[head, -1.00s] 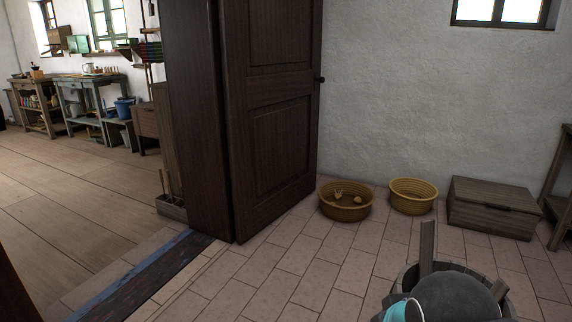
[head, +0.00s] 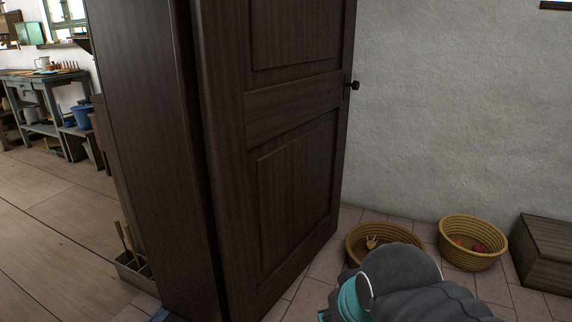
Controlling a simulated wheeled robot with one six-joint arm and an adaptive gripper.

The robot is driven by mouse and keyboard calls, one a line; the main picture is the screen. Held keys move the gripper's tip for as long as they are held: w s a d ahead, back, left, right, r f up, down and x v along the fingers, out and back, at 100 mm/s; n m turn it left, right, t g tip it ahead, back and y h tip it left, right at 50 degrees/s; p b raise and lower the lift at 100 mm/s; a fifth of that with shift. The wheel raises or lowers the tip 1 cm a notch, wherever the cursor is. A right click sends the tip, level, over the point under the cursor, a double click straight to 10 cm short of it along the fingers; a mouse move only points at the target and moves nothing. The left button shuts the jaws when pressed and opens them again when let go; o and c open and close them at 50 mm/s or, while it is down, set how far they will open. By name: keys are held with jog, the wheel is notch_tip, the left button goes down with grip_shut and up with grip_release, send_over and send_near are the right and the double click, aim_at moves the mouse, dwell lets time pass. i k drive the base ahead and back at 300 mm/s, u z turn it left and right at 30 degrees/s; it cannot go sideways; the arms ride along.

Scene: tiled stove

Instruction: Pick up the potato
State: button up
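No potato can be made out for certain. The left woven basket (head: 352,254) stands on the floor by the open door, with a small pale tan item (head: 372,242) showing inside. My grey and teal arm covers the front and right of this basket, so other contents are hidden. The right woven basket (head: 470,262) stands beside it against the wall and holds small reddish items (head: 478,248). My gripper is not in view; only part of my arm shows at the bottom.
A tall dark wooden door (head: 290,150) stands open left of the baskets. A wooden chest (head: 545,250) is at the right edge. A small wooden box with upright handles (head: 134,268) is at the left. The tiled floor shows around the baskets.

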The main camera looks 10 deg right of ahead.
aim_at(371, 244)
jog(key=z, duration=0.55)
jog(key=i, duration=2.05)
jog(key=z, duration=0.6)
